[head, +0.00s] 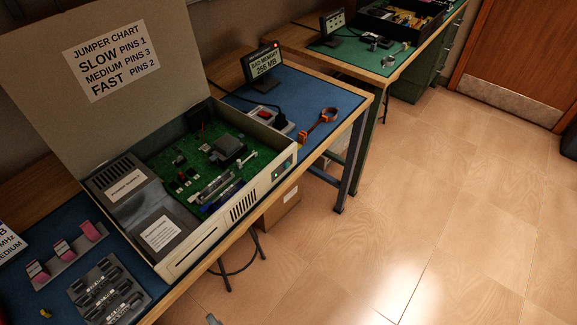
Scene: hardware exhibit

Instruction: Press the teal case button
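An open computer case (225,208) lies on the blue bench mat, its lid raised behind it. The case's front wall faces the floor side and carries a small dark panel (284,168) near its right end. A small teal spot, which looks like the teal button (277,176), shows on that panel. It is too small to tell whether it is pressed in. A small grey tip (212,319), likely part of my gripper, shows at the bottom edge, well apart from the case. The rest is out of frame, so its opening is hidden.
A display reading "BAD MEMORY 256 MB" (263,66) with a red light stands behind the case. A power strip (268,118) and an orange strap (319,124) lie to its right. Pink parts (63,250) lie front left. The floor (420,220) in front is clear.

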